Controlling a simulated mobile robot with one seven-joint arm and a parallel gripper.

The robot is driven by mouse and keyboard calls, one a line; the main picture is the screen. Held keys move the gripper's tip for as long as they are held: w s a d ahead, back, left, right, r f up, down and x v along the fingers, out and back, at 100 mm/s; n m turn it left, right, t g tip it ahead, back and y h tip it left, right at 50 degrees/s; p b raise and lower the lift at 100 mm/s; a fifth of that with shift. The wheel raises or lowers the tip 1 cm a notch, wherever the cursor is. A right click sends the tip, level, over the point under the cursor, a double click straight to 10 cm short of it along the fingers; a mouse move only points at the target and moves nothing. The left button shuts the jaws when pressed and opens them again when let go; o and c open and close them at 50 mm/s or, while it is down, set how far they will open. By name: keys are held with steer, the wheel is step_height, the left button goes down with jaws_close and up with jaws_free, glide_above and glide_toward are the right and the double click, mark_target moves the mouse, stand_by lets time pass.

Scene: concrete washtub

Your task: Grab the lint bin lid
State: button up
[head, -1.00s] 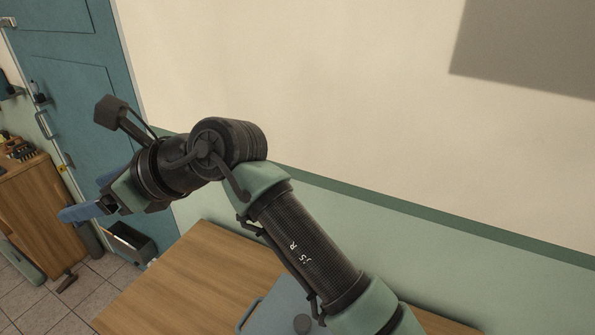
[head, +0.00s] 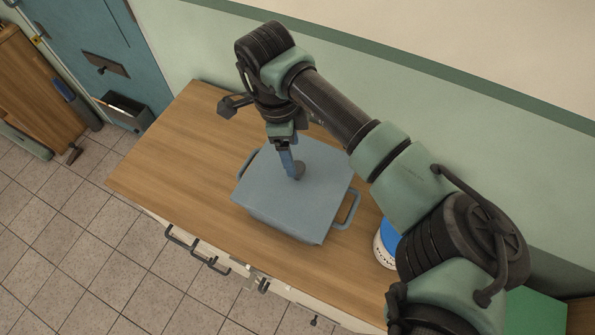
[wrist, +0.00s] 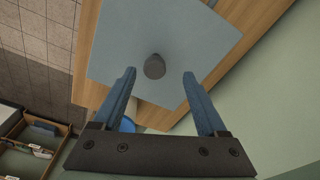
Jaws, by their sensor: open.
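The lint bin lid (head: 325,188) is a flat grey-blue square with a round dark grey knob (head: 299,171). It lies on the bin (head: 275,229), which stands on the wooden counter and has a handle on each side. My gripper (head: 292,172) points down over the lid, its blue fingers close to the knob. In the wrist view the lid (wrist: 115,45) fills the upper middle. The knob (wrist: 154,66) shows between the two open fingertips (wrist: 159,72), nearer the left one. I cannot tell whether the tips reach down to the knob's height.
The wooden counter (head: 185,150) is clear left of the bin. A white tub with a blue top (head: 388,245) stands to the right, partly behind my arm. The wall (head: 215,70) runs behind. Handles (head: 200,253) stick out along the counter's front.

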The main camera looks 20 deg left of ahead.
mark_target(297, 166)
steer(key=shift+s+d+f+p, duration=0.1)
steer(key=shift+d+f+p, duration=0.2)
steer(key=shift+f, duration=0.65)
steer(key=shift+w+d+f+p, duration=0.15)
steer(key=shift+f+p, duration=0.3)
steer(key=shift+f, duration=0.45)
steer(key=shift+s+d+f+p, duration=0.15)
steer(key=shift+d+f+p, duration=0.2)
steer(key=shift+f, duration=0.6)
jaws_close()
